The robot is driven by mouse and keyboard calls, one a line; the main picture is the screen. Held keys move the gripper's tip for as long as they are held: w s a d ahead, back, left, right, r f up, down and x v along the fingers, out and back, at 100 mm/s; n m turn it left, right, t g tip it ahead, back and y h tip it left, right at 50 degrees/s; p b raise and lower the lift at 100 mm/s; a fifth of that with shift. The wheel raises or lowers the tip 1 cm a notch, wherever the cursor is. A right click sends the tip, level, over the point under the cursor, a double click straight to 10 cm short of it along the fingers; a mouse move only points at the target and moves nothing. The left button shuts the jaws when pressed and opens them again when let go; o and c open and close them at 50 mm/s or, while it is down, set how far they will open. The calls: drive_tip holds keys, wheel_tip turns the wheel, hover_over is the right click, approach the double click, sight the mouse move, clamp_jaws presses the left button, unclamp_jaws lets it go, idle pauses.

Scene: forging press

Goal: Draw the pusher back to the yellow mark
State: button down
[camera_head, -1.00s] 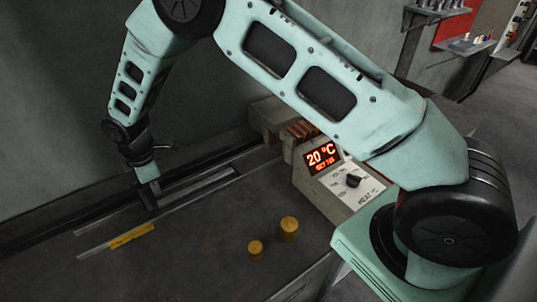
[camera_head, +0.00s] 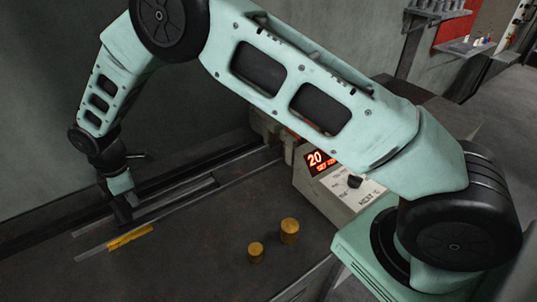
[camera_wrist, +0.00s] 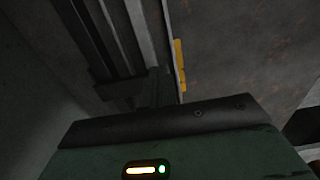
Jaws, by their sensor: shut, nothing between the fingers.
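The pusher (camera_head: 180,200) looks like a pale grey bar lying in the dark rail along the bench. It also shows in the wrist view (camera_wrist: 140,32). The yellow mark (camera_head: 130,237) is a short strip on the bench's near side of the rail. It also shows in the wrist view (camera_wrist: 179,65). My gripper (camera_head: 122,214) is shut with nothing between its fingers. It points down at the bar, beside the yellow mark and just behind it. Whether its fingertips touch the pusher is hidden.
Two brass-coloured cylinders (camera_head: 289,231) (camera_head: 255,252) stand on the bench to the right. A heater box with a lit red display (camera_head: 321,160) and a dial stands behind them. A grey wall rises behind the rail. The bench between mark and cylinders is clear.

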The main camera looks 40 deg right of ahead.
wheel_tip(320, 180, up, 13)
drive_tip(key=d+p, duration=0.1)
drive_tip(key=p, duration=0.6)
drive_tip(key=shift+d, duration=0.25)
idle(0.5)
drive_tip(key=s+d+r+m+y+b, duration=0.1)
drive_tip(key=s+d+r+m+b, duration=0.15)
drive_tip(key=s, duration=0.65)
drive_tip(key=s+d+r+m+b, duration=0.2)
drive_tip(key=s+r+m+b, duration=0.15)
drive_tip(key=s, duration=0.55)
drive_tip(key=s+d+f+m+b, duration=0.2)
drive_tip(key=s+d, duration=0.3)
drive_tip(key=s, duration=0.2)
drive_tip(key=s+d+f+m+b, duration=0.2)
drive_tip(key=s+d+b, duration=0.1)
drive_tip(key=s, duration=0.4)
drive_tip(key=shift+s+d, duration=0.4)
drive_tip(key=shift+d, duration=0.5)
